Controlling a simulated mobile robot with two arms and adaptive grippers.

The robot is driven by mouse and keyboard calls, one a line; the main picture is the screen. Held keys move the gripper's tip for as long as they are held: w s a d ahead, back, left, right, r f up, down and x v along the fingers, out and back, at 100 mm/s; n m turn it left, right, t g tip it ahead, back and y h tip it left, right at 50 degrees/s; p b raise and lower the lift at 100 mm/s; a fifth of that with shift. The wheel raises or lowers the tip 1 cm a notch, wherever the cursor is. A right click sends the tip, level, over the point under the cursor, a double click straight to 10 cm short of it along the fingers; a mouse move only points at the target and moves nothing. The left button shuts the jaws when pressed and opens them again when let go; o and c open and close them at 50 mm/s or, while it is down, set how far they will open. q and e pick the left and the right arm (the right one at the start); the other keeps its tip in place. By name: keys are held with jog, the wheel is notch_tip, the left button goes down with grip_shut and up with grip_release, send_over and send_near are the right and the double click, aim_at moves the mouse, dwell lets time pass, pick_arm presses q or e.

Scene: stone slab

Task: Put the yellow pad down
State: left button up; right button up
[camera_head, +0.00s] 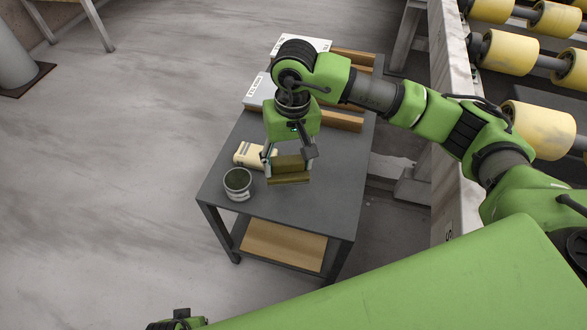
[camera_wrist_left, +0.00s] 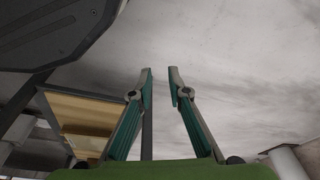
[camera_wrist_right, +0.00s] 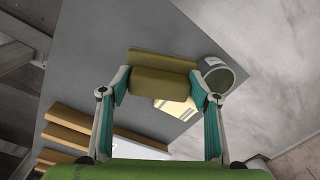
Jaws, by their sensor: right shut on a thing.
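The yellow pad (camera_head: 290,171), an olive-yellow block, is held between the fingers of my right gripper (camera_head: 289,160). The pad also shows in the right wrist view (camera_wrist_right: 161,84), where the fingertips press on its two ends. It is over the dark table (camera_head: 332,190); I cannot tell whether it touches the top. My left gripper (camera_wrist_left: 160,84) has its fingers apart with nothing between them, away from the tabletop.
A grey tin (camera_head: 237,183) stands at the table's left edge, close to the pad. A cream block (camera_head: 247,154) lies beside the tin. Wooden pieces (camera_head: 349,121) and white-labelled boxes (camera_head: 255,90) fill the back. The front right of the tabletop is clear.

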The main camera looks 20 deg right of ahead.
aim_at(292, 162)
jog(key=f, duration=0.1)
jog(key=w+d+f, duration=0.1)
jog(key=w+f, duration=0.1)
jog(key=shift+d, duration=0.25)
jog(key=shift+w+d+f, duration=0.2)
jog(key=shift+f, duration=0.25)
notch_tip(292, 162, down, 3)
jog(key=shift+r, duration=0.2)
jog(key=shift+w+f, duration=0.1)
jog(key=shift+f, duration=0.1)
pick_arm(q)
jog(key=shift+w+r, duration=0.25)
jog(key=shift+r, duration=0.75)
jog(key=shift+f+b, duration=0.1)
jog(key=shift+b, duration=0.2)
pick_arm(e)
jog(key=o, duration=1.5)
pick_arm(q)
jog(key=shift+r, duration=0.2)
jog(key=shift+w, duration=0.1)
